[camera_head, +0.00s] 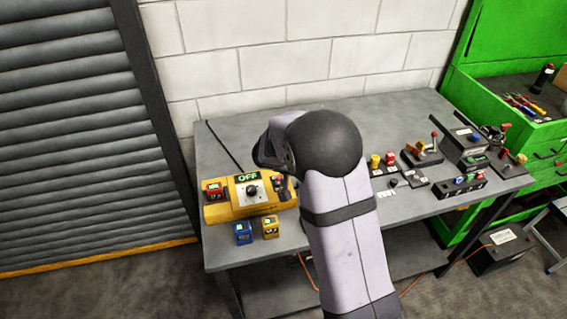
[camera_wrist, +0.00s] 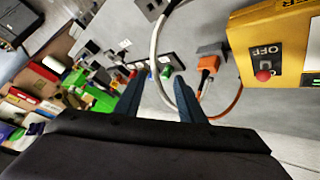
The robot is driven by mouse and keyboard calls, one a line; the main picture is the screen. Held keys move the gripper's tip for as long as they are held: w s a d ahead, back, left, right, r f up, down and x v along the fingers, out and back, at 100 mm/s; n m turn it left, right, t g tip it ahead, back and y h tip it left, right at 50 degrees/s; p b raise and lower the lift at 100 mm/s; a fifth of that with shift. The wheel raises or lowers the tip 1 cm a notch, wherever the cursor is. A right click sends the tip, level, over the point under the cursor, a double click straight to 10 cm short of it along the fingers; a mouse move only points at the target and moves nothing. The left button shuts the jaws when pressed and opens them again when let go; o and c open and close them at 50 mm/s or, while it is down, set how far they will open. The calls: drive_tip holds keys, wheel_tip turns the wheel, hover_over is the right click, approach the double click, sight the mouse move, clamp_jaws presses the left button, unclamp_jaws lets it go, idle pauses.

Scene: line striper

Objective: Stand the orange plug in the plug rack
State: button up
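In the wrist view the orange plug (camera_wrist: 208,65) is to the right of my gripper (camera_wrist: 161,80), with an orange cable trailing from it. Its upper end meets a dark grey block (camera_wrist: 212,48); I cannot tell if it is seated in it or only in front of it, nor whether this block is the plug rack. My gripper's two fingers are apart, with nothing visibly held between them. In the head view my arm covers the middle of the bench and hides the gripper and plug.
A yellow box with an OFF switch (camera_wrist: 264,60) is close on the right in the wrist view. A pale cable (camera_wrist: 154,50) loops by my fingers. In the head view, the yellow control unit (camera_head: 222,212) is left of my arm; several devices crowd the bench's (camera_head: 355,112) right side.

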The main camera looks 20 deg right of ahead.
drive_tip(key=w+a+m+g, duration=0.1)
drive_tip(key=w+a+m, duration=0.1)
drive_tip(key=w, duration=0.1)
drive_tip(key=w+a+m+g, duration=0.1)
drive_tip(key=w+a+m, duration=0.2)
drive_tip(key=w+a+f+m, duration=0.1)
drive_tip(key=w+a+m, duration=0.1)
drive_tip(key=w+m, duration=0.1)
drive_tip(key=shift+a+g, duration=0.2)
drive_tip(key=shift+g, duration=0.2)
drive_tip(key=shift+s+a+f+m+g, duration=0.15)
drive_tip(key=shift+a+f+m+g, duration=0.05)
drive_tip(key=shift+a+m, duration=0.25)
drive_tip(key=shift+s+a+f+m+g, duration=0.1)
drive_tip(key=shift+a+f+m+g, duration=0.15)
drive_tip(key=shift+m, duration=0.3)
drive_tip(key=shift+b+x, duration=1.05)
drive_tip(key=shift+x, duration=2.75)
drive_tip(key=shift+b+x, duration=1.05)
drive_tip(key=shift+x, duration=0.1)
drive_tip(key=shift+b, duration=0.45)
